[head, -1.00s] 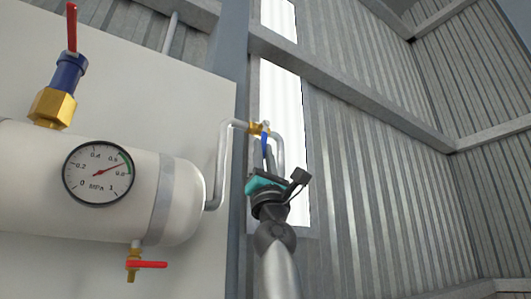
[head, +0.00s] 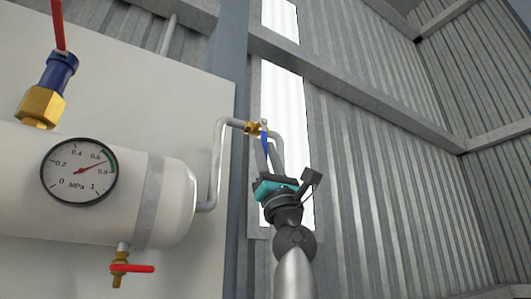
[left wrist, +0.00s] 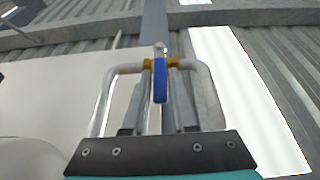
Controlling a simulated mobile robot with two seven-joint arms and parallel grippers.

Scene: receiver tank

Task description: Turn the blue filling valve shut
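The blue filling valve is a blue lever (head: 264,141) on a brass body (head: 252,127) in a bent grey pipe, right of the tank. The lever hangs down from the brass fitting. In the left wrist view the blue lever (left wrist: 159,82) is in the middle, with brass (left wrist: 148,64) on both sides. My left gripper (head: 268,158) is just below the valve. In the left wrist view its two fingers (left wrist: 160,92) stand on either side of the lever, with gaps visible, so it looks open around the lever. My right gripper is out of view.
The white tank (head: 70,205) with a pressure gauge (head: 79,172) fills the left. It carries a red-handled blue and brass valve (head: 48,85) on top and a red-handled drain valve (head: 130,268) below. A grey post (head: 228,60) stands behind the pipe. Open space lies right.

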